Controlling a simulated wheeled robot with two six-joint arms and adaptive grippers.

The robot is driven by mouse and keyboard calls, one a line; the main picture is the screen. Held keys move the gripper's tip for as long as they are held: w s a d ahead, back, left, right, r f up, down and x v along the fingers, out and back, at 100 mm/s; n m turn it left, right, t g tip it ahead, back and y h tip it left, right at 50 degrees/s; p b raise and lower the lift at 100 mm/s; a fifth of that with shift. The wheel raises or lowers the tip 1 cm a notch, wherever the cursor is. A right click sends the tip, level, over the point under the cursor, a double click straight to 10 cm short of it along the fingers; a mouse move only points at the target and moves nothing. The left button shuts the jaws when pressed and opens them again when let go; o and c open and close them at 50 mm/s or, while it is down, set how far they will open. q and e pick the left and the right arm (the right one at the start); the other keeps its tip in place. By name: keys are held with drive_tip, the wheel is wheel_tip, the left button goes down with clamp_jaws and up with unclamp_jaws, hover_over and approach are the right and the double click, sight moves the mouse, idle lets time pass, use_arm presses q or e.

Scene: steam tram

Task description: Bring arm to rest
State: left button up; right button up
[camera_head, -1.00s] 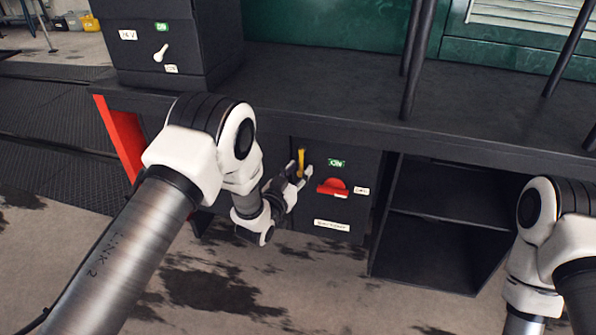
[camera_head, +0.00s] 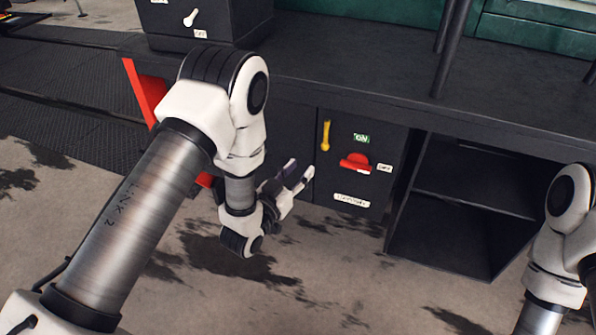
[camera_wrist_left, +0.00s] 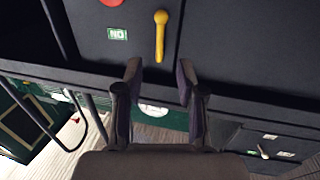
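My left gripper (camera_head: 300,176) is open and empty, low in front of the dark cabinet door (camera_head: 385,133). In the left wrist view its two fingers (camera_wrist_left: 158,80) stand apart with nothing between them. A yellow handle (camera_head: 325,135) on the door is upright and clear of the fingers; it also shows in the left wrist view (camera_wrist_left: 160,36). My right arm (camera_head: 560,240) shows at the right edge, but its gripper is out of view.
A red rotary switch (camera_head: 356,161) sits beside the handle, under a green ON label (camera_head: 361,138). An open shelf (camera_head: 465,205) is to the right. The dark bench top (camera_head: 370,75) runs above, with a control box (camera_head: 215,22) on it. The stained floor in front is clear.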

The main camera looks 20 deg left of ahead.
use_arm(q)
drive_tip(key=s+a+f+n+g+y, duration=0.1)
drive_tip(key=s+a+f+g+y, duration=0.15)
drive_tip(key=s+f+g, duration=0.65)
drive_tip(key=s+a+f+n+g+y, duration=0.15)
drive_tip(key=s+a+f+g, duration=0.25)
drive_tip(key=s+f, duration=1)
drive_tip(key=s+g, duration=0.4)
drive_tip(key=s, duration=0.6)
wheel_tip(320, 180, up, 16)
drive_tip(key=p, duration=1.5)
drive_tip(key=shift+s+f+g, duration=0.15)
drive_tip(key=shift+s+g, duration=0.15)
drive_tip(key=shift+s, duration=0.05)
drive_tip(key=shift+o, duration=0.2)
drive_tip(key=shift+n+p, duration=0.25)
drive_tip(key=shift+p, duration=0.05)
